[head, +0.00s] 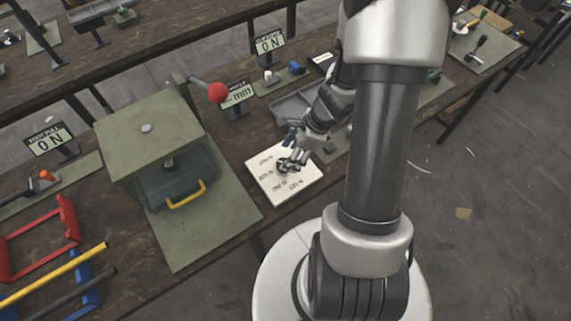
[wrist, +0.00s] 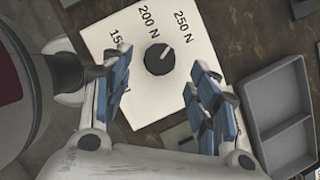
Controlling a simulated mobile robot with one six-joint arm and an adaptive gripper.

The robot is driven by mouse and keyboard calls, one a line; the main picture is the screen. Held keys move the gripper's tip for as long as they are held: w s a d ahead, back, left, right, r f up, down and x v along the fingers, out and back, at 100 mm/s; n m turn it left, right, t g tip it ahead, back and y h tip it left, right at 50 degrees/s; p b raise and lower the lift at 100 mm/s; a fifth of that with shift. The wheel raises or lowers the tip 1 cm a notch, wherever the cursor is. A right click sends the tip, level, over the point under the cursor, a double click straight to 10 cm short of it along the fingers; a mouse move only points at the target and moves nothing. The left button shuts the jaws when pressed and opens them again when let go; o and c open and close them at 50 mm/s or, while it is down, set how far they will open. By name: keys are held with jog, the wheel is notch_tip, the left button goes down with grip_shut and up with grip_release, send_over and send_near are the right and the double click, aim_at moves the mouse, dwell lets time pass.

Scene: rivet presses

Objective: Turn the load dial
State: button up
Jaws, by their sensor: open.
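The load dial is a round black knob (wrist: 159,59) with a light pointer line, on a white plate (wrist: 112,28) printed with "200 N", "250 N" and a partly hidden "15…" label. In the wrist view the pointer line aims toward the upper right, on the "250 N" side. My gripper (wrist: 165,85) is open, its blue-padded fingers on either side of the knob and apart from it in the picture. In the head view my gripper (head: 287,166) is over the white plate (head: 308,190) and partly hides the knob.
A green press (head: 150,130) with a yellow handle (head: 187,195) and a red-balled lever (head: 217,92) stands left of the plate. A grey tray (wrist: 280,120) lies close on the right in the wrist view. Small displays (head: 268,44) stand along the back.

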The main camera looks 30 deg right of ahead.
jog(key=b+x, duration=0.1)
jog(key=x, duration=0.3)
jog(key=shift+a+f+b, duration=0.1)
jog(key=shift+f+b, duration=0.1)
jog(key=shift+b, duration=0.15)
jog(key=shift+w, duration=0.1)
jog(key=c, duration=1)
jog(key=shift+c, duration=0.3)
